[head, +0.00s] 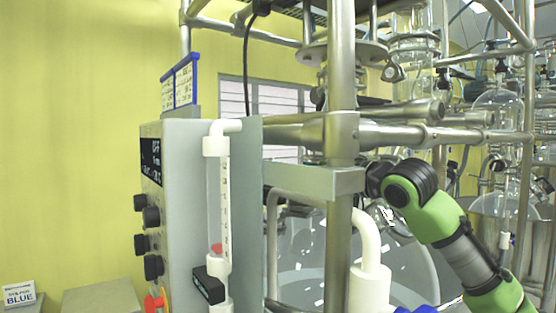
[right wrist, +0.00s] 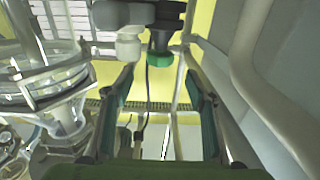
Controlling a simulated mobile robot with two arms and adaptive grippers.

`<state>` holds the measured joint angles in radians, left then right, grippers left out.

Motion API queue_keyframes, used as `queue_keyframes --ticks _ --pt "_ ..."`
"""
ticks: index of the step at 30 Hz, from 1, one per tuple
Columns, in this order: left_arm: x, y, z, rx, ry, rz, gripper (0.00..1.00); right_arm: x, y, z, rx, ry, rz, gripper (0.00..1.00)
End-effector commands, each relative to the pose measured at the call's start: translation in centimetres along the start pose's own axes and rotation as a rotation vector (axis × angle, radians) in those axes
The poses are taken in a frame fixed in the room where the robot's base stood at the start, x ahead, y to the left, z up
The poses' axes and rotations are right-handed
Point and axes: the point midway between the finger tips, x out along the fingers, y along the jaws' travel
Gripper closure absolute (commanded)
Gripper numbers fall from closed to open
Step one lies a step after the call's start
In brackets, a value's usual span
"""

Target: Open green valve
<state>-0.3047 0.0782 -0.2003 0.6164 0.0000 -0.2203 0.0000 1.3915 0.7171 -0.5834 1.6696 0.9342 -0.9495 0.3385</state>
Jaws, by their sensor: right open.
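A dark valve knob with a green ring (right wrist: 160,52) shows at the top of the right wrist view, beside a white pipe fitting. My right gripper (right wrist: 158,72) is open, with its two fingers apart and nothing between them. The knob lies ahead of the fingertips, roughly in line with the gap; I cannot tell the exact distance. In the head view my green and black right arm reaches in from the lower right, and its gripper is hidden behind the metal post. I do not see the green valve in the head view. My left gripper is not in view.
A grey control box (head: 190,230) with black knobs and a flowmeter tube (head: 221,200) stands left of the metal post (head: 340,80). Metal rails and glass vessels (head: 497,110) crowd the right. A blue part (head: 415,309) shows at the bottom edge. A white pipe (right wrist: 262,80) runs right of the gripper.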

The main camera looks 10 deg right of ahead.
Motion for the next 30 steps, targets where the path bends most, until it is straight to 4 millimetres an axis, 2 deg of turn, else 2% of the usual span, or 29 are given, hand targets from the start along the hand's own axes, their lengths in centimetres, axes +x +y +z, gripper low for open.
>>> queue_keyframes --ticks 1,6,12,16,24,25,29,30 --pt "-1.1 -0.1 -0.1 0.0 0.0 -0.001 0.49 1.2 -0.1 -0.5 0.003 -0.003 -0.003 0.49" --pt "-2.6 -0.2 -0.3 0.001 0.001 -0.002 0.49 4.6 -0.1 -0.4 0.003 -0.002 -0.001 0.49" --pt "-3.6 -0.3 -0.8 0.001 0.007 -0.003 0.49 7.2 0.0 -0.2 0.002 -0.001 0.0 0.49" --pt "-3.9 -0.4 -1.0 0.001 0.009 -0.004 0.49 7.9 0.1 -0.1 0.001 0.001 0.0 0.49" --pt "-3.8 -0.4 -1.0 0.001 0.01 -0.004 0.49 8.1 0.1 0.0 0.0 0.001 0.001 0.49" --pt "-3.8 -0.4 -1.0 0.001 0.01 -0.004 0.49 8.1 0.1 0.0 0.0 0.001 0.001 0.52" --pt "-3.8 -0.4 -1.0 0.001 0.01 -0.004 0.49 8.1 0.1 0.0 0.001 0.001 0.001 0.85" --pt "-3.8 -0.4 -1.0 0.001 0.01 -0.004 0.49 8.1 0.1 0.0 0.001 0.001 0.001 0.88"
